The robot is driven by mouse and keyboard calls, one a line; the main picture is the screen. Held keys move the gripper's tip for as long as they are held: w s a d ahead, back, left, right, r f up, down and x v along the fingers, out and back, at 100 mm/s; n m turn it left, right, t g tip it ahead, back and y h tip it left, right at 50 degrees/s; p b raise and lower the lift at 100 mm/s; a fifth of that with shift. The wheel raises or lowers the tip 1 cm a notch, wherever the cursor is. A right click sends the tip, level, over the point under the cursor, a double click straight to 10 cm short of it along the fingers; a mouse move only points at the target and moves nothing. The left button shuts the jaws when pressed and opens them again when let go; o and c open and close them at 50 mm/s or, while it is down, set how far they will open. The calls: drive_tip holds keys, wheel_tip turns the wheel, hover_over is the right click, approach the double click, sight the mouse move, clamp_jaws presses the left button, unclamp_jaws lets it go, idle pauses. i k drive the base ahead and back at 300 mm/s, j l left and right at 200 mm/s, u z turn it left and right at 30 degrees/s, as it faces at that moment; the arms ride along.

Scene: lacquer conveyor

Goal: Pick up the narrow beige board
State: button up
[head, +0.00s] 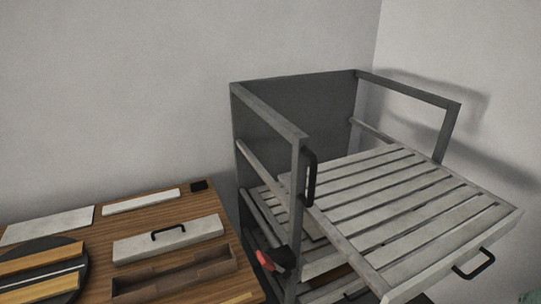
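A narrow pale beige board (140,202) lies flat near the back edge of the wooden table, at the left of the head view. It is apart from a small black block (199,185) at its right end. Narrow yellow-tan boards (40,257) lie on a dark round disc (78,262) at the table's left; the disc is cut off by the picture's edge. My gripper is not in view, and nothing is seen touching the pale board.
A wider pale board (47,225) lies at the table's back left. A pale block with a black handle (190,235) and a brown trough (175,275) lie in front. A grey metal rack (268,110) with a pulled-out slatted shelf (390,200) stands close on the right.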

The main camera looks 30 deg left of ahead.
sight(9, 268)
drive_tip(key=u, duration=3.1)
drive_tip(key=i+j+z, duration=0.1)
drive_tip(key=z, duration=0.75)
drive_tip(key=i+j+z, duration=0.35)
drive_tip(key=j+z, duration=0.2)
drive_tip(key=j, duration=0.2)
drive_tip(key=i+j+z, duration=0.1)
drive_tip(key=j, duration=0.35)
drive_tip(key=i+j, duration=0.1)
drive_tip(key=j, duration=0.35)
drive_tip(key=i+j+z, duration=0.15)
drive_tip(key=j, duration=0.3)
